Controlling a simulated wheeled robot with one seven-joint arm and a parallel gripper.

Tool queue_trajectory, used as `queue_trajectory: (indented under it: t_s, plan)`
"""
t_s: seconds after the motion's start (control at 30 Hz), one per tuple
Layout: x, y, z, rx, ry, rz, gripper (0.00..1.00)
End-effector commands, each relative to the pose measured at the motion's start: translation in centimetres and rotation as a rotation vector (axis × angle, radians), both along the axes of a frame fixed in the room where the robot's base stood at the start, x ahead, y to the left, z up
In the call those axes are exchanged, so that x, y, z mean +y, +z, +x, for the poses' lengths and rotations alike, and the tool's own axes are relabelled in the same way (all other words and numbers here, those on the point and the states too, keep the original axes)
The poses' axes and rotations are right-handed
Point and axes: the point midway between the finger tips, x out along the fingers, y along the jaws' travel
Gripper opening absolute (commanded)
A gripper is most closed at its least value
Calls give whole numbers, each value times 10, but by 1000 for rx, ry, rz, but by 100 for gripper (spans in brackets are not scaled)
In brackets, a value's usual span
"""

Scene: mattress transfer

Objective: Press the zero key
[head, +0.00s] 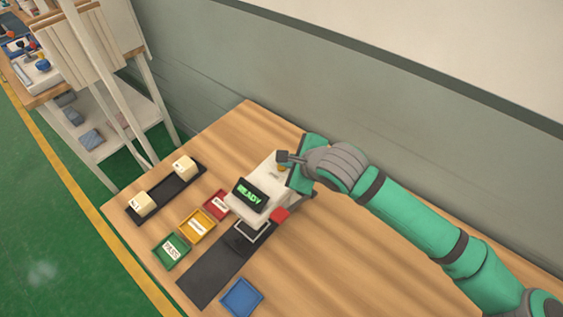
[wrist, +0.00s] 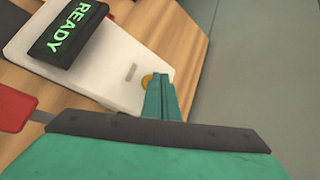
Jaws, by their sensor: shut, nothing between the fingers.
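A white device (head: 262,191) stands on the wooden table with a black display reading READY in green (head: 250,194). In the wrist view, the display (wrist: 68,35) sits at the upper left on the device's white top (wrist: 115,62). A small round yellow key (wrist: 147,81), which looks like the zero key, is near the device's end, beside a small grey slot mark. My gripper (wrist: 160,77) is shut and empty, its green fingertips right beside the yellow key and partly covering it. I cannot tell whether they touch it. In the head view my gripper (head: 292,180) is over the device's far end.
Red (head: 230,206), yellow (head: 211,229) and green (head: 185,254) trays stand left of the device, and a blue tray (head: 242,298) in front. A black holder (head: 166,192) carries two pale blocks. A wall (head: 400,130) runs behind the table.

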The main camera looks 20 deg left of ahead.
Motion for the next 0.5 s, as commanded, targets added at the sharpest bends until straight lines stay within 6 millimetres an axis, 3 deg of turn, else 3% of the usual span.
queue_trajectory:
  t_s: [0.5]
  plan:
    - [-1,-4,0,1,-1,-2,0]
